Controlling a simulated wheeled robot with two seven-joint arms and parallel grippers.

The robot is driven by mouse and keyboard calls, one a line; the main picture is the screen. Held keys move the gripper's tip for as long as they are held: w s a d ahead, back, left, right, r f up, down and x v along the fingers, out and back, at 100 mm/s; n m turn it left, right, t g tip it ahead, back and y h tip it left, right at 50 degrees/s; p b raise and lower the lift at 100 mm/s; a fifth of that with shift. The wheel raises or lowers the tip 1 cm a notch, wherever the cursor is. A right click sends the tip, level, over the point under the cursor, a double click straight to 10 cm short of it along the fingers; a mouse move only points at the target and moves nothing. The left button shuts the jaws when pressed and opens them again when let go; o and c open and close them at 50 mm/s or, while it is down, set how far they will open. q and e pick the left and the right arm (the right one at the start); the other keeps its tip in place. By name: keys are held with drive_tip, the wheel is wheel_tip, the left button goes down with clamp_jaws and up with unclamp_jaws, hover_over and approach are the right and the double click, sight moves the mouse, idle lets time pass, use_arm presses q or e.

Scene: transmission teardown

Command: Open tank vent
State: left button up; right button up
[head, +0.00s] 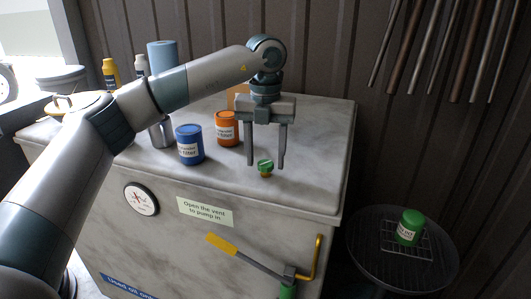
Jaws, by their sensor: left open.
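The tank (200,258) is a large grey metal box with a flat top. A small green vent cap (265,165) on a brass-coloured base stands near the front right of its top. My left gripper (266,164) points down with its two fingers apart, one on each side of the green cap as seen from the head. I cannot tell whether the fingertips touch the top or the cap. A label on the front reads "Open the vent to pump in" (205,211). My right gripper is not in view.
A blue can (189,145) and an orange can (227,128) stand left of the gripper. A green can (409,227) stands on a round table at right. Rods hang at upper right.

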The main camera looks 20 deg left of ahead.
use_arm(q)
drive_tip(key=shift+f, duration=0.25)
drive_tip(key=c, duration=1.1)
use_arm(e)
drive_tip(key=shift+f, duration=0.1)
use_arm(q)
drive_tip(key=n+b, duration=0.3)
drive_tip(key=shift+f+b, duration=0.15)
drive_tip(key=shift+b, duration=0.15)
drive_tip(key=n+b, duration=0.3)
drive_tip(key=n, duration=0.1)
drive_tip(key=shift+r+n, duration=0.25)
drive_tip(key=shift+n, duration=0.05)
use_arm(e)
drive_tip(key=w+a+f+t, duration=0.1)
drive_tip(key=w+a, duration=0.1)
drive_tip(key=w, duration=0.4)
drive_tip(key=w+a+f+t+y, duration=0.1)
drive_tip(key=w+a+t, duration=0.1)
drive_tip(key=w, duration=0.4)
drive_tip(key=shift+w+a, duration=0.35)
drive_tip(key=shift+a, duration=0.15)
